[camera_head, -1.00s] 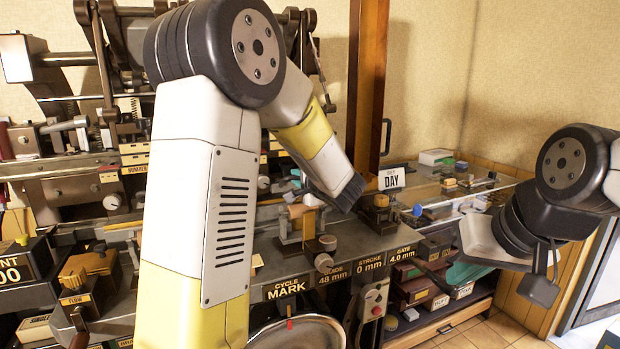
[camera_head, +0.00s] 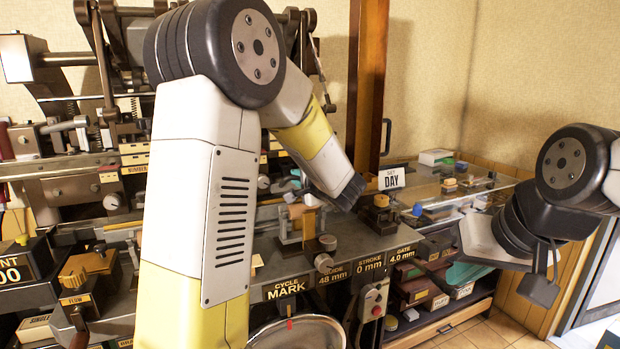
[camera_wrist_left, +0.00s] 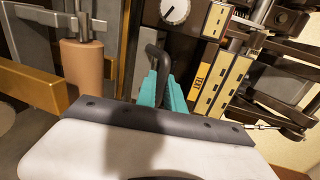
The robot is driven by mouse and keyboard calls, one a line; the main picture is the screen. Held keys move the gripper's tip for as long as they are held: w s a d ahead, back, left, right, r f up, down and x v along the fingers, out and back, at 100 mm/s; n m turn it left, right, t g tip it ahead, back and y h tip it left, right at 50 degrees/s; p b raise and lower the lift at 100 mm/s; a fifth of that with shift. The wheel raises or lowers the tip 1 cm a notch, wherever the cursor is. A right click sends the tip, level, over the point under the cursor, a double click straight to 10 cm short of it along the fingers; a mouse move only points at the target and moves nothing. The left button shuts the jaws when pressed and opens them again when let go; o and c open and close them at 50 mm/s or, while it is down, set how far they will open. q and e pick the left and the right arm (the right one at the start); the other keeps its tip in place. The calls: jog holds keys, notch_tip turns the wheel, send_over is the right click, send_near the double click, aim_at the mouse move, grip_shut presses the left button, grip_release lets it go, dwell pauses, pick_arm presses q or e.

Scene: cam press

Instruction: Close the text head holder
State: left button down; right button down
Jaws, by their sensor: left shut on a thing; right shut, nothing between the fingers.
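My left gripper (camera_head: 346,190) reaches down over the machine bench in the head view; its fingertips are hidden behind its own housing. In the left wrist view, a dark curved handle (camera_wrist_left: 158,62) and a teal piece (camera_wrist_left: 176,98) rise beyond the gripper's pale palm, beside a yellow TEXT label (camera_wrist_left: 198,78). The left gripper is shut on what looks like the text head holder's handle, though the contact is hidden. I cannot tell how far the holder is closed. My right gripper (camera_head: 540,288) is shut and empty at the right, away from the holder.
A DAY sign (camera_head: 391,178) stands on the bench behind my left gripper. A red-button control box (camera_head: 373,300) and a round metal bowl (camera_head: 298,333) are at the front. A glass-topped case (camera_head: 450,190) is at the right. A brown post (camera_head: 367,75) rises behind.

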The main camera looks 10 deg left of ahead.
pick_arm(q)
jog(key=x, duration=0.3)
jog(key=shift+w+a+r, duration=0.15)
jog(key=shift+w+r, duration=0.1)
jog(key=c, duration=1.5)
grip_release()
jog(key=shift+o, duration=0.2)
jog(key=shift+s, duration=0.1)
jog(key=v, duration=0.8)
